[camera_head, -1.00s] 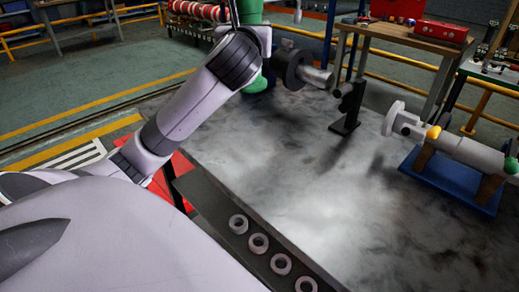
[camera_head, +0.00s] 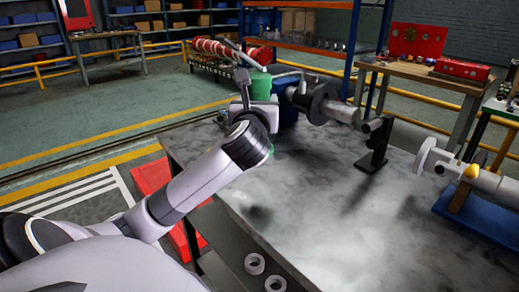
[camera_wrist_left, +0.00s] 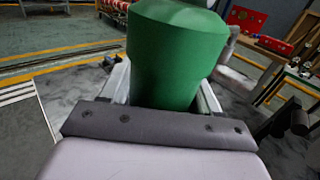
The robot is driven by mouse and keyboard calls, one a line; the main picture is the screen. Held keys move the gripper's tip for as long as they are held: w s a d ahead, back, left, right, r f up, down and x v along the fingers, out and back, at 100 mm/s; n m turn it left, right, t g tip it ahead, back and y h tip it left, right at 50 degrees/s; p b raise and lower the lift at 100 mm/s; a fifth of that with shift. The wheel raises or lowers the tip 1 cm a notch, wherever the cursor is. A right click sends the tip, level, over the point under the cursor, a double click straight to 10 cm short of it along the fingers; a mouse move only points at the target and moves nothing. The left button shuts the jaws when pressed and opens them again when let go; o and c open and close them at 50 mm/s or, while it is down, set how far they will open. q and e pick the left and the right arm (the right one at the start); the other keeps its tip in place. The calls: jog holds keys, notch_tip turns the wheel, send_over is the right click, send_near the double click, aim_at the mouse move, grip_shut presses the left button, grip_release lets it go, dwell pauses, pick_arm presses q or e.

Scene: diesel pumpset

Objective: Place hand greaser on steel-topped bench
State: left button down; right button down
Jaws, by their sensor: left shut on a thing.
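The hand greaser, with a green body (camera_head: 262,86) and a thin grey lever and spout on top, is upright in my left gripper (camera_head: 262,115). The gripper is shut on it. In the left wrist view the green body (camera_wrist_left: 178,50) fills the space between the two fingers, and its lower part is hidden by the gripper. The steel-topped bench (camera_head: 320,210) has a mottled grey top. The greaser is over its far left part; I cannot tell whether its base touches the top. My right gripper is not in view.
A black upright stand (camera_head: 377,147) and a dark round part on a grey shaft (camera_head: 322,102) are to the right of the greaser. The bench's middle is clear.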

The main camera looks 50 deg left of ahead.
pick_arm(q)
notch_tip(320, 180, down, 5)
jog(key=shift+r+b, duration=0.2)
jog(key=shift+b, duration=0.3)
jog(key=shift+f, duration=0.6)
notch_tip(320, 180, down, 4)
jog(key=shift+r+b, duration=0.1)
jog(key=shift+b, duration=0.65)
jog(key=shift+c, duration=1.2)
grip_release()
jog(key=shift+f, duration=0.3)
